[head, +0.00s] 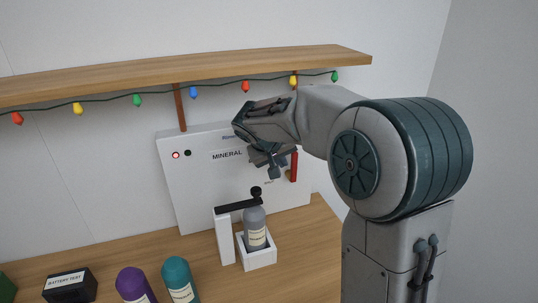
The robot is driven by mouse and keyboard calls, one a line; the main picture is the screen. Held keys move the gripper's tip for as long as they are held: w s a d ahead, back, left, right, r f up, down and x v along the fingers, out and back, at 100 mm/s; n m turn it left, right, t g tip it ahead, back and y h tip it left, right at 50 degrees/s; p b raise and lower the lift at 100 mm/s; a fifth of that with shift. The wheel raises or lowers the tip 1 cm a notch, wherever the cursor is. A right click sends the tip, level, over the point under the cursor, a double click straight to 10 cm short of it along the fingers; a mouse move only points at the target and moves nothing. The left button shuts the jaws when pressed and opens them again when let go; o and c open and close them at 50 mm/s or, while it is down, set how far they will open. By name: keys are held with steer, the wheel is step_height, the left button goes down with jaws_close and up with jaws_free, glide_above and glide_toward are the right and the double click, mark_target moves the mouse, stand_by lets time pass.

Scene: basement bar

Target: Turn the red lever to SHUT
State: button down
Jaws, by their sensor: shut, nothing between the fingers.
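The red lever (294,167) stands roughly upright on the right part of the white panel (195,190) marked MINERAL. A small brass-coloured part shows at its lower left. My gripper (274,172) is shut and empty, in front of the panel and just left of the lever in the picture. I cannot tell whether it touches the lever. My gripper and wrist hide part of the panel, and the small labels near the lever are too small or covered to read.
A wooden shelf (200,72) with coloured string lights overhangs the panel. Below my gripper, a grey bottle (255,232) stands in a white holder (262,258) under a black arm (236,205). Purple (131,284) and teal (177,277) bottles and a black box (70,287) stand front left on the counter.

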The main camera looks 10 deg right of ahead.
steer(key=shift+w+d, duration=0.1)
steer(key=shift+d, duration=0.4)
steer(key=shift+d+r+y+p, duration=0.1)
steer(key=shift+d+y+p, duration=0.15)
steer(key=shift+y+p, duration=0.2)
